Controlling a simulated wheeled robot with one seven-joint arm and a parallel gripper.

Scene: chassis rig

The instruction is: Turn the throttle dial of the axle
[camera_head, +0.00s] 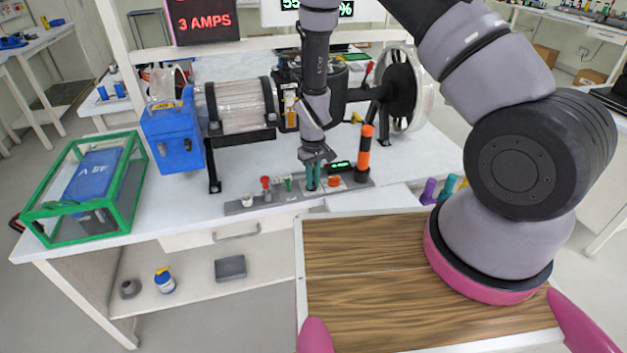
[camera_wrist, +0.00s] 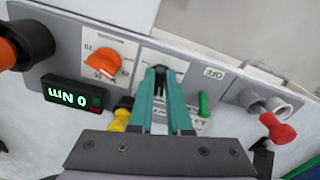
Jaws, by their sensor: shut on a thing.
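An orange dial (camera_wrist: 103,63) sits on a white numbered plate on the grey control panel (camera_head: 245,207). It also shows in the head view (camera_head: 334,182), just right of my gripper (camera_head: 313,183). No label naming it is readable. In the wrist view, the teal fingers of my gripper (camera_wrist: 160,72) come together over the white plate beside the dial, apart from the dial. They are shut on a small dark part between the fingertips, mostly hidden by them. The axle rig, with a black wheel (camera_head: 398,88), stands behind the panel.
A display (camera_wrist: 74,94) reads 0 Nm. Near the fingers are a yellow knob (camera_wrist: 122,115), a green switch (camera_wrist: 203,104) and a red knob (camera_wrist: 278,128). An orange-and-black lever (camera_head: 364,150) rises at the panel's right. A green-framed box (camera_head: 50,240) stands left.

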